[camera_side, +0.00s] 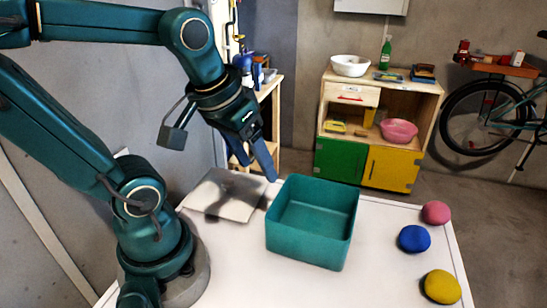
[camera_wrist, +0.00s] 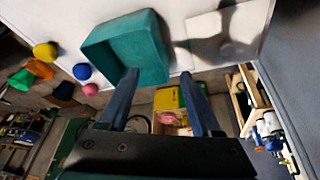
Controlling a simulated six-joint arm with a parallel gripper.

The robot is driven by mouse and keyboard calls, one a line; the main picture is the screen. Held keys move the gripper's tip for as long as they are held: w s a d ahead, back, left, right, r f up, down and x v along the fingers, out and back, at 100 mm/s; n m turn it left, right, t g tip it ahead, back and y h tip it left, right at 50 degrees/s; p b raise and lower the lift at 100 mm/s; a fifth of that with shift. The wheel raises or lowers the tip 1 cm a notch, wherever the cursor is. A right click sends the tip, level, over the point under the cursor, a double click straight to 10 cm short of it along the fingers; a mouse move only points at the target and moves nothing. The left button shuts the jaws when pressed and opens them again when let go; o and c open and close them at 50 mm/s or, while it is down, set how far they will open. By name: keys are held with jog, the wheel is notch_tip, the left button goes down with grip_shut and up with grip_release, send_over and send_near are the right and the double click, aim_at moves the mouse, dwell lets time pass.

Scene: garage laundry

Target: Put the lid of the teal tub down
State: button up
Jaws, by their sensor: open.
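The teal tub (camera_side: 310,252) stands upright on the white table, open at the top, with its empty inside showing. It also shows in the wrist view (camera_wrist: 150,60). A flat pale grey square panel (camera_side: 222,196) lies on the table to the left of the tub, apart from it, partly in shadow; it also shows in the wrist view (camera_wrist: 226,34). I cannot tell whether this panel is the lid; no teal lid shows. My gripper (camera_side: 268,172) is above the table behind the tub's left back corner. Its two fingers (camera_wrist: 158,78) are apart with nothing between them.
Pink (camera_side: 436,212), blue (camera_side: 414,239) and yellow (camera_side: 441,287) balls lie along the table's right side. The table's front middle (camera_side: 320,290) is clear. A wooden cabinet (camera_side: 375,130) and a bicycle (camera_side: 490,115) stand beyond the table.

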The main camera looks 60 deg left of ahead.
jog(key=d+m, duration=0.1)
jog(key=s+d+m+t, duration=0.1)
jog(key=d, duration=0.1)
jog(key=d+m+h, duration=0.1)
jog(key=shift+s+d+f+m, duration=0.15)
jog(key=shift+s+d+m, duration=0.15)
jog(key=shift+s+m, duration=0.1)
